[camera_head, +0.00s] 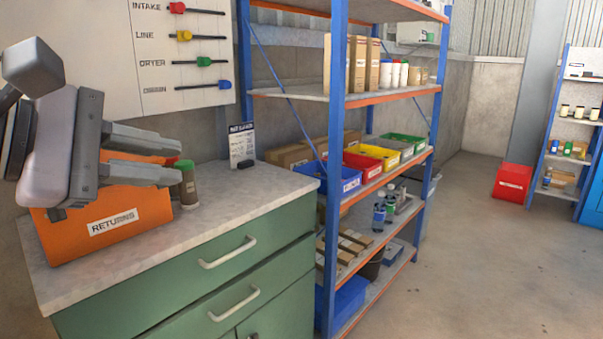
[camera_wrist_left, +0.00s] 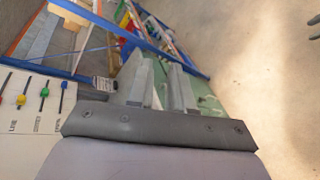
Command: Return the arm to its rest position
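My left gripper (camera_head: 178,162) is raised in front of the orange returns bin at the left of the head view. Its two fingers point right and stand apart, with nothing between them. The left wrist view also shows the two spread, empty fingers (camera_wrist_left: 158,72).
A blue-post shelf rack (camera_head: 333,170) stands just right. The wall board (camera_head: 185,60) has coloured levers. Open floor (camera_head: 480,260) lies right.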

